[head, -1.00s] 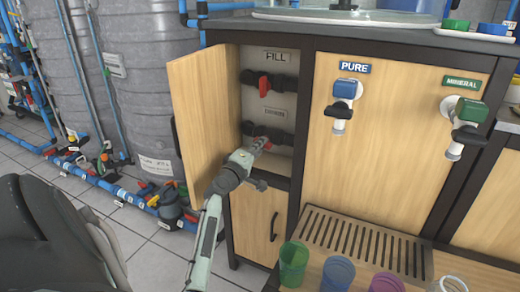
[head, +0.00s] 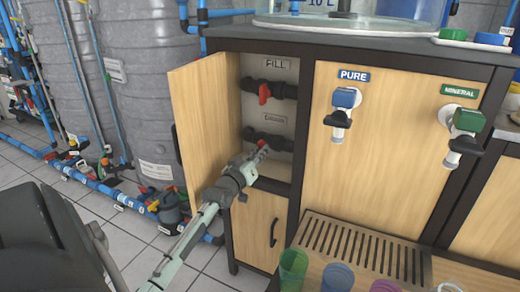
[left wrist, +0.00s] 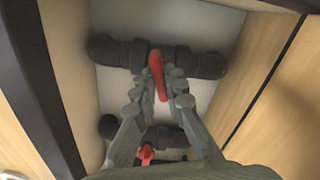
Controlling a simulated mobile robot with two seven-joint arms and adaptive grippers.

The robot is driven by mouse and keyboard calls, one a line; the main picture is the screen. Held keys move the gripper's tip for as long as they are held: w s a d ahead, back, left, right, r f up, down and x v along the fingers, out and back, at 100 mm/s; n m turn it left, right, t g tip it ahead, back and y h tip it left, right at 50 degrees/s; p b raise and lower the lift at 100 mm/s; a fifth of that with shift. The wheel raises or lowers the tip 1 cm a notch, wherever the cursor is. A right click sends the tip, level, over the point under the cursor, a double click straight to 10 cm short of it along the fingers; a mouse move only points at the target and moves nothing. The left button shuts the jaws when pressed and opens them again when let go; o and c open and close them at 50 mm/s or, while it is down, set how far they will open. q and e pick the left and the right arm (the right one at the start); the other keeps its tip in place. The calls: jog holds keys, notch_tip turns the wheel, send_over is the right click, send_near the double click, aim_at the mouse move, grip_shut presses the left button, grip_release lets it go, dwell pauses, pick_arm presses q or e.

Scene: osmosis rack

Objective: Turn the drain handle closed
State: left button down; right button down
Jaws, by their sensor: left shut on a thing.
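The drain handle (head: 262,143) is a small red lever on the lower black pipe inside the open cabinet, below the drain label (head: 274,119). My left gripper (head: 258,153) reaches it from below left. In the left wrist view, my left gripper (left wrist: 158,92) is shut on the red drain handle (left wrist: 156,66), with a finger on each side. The handle lies across the black pipe there, and its lower part is between the fingertips. In the head view the gripper hides part of the handle and pipe. My right gripper is not in view.
A second red handle, on the fill pipe (head: 263,93), is above; it shows low in the left wrist view (left wrist: 145,154). The open wooden door (head: 205,125) stands left of the gripper. Pure (head: 344,102) and mineral (head: 466,122) taps and a slatted tray (head: 318,221) are to the right.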

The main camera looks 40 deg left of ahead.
pick_arm(q)
jog(key=shift+r+m+p, duration=0.25)
jog(key=shift+m+p, duration=0.4)
jog(key=shift+m, duration=0.55)
jog(key=shift+f+m+p, duration=0.1)
jog(key=shift+m+p, duration=0.4)
jog(key=shift+m, duration=0.5)
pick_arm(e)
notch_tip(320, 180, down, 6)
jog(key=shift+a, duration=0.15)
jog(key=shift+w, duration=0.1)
pick_arm(q)
jog(key=c, duration=1.6)
grip_release()
jog(key=shift+w, duration=0.1)
jog(key=shift+f, duration=0.1)
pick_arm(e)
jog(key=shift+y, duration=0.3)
pick_arm(q)
jog(key=shift+s+d+f, duration=0.1)
jog(key=shift+s+d, duration=0.05)
jog(key=shift+s, duration=0.35)
jog(key=v, duration=1.1)
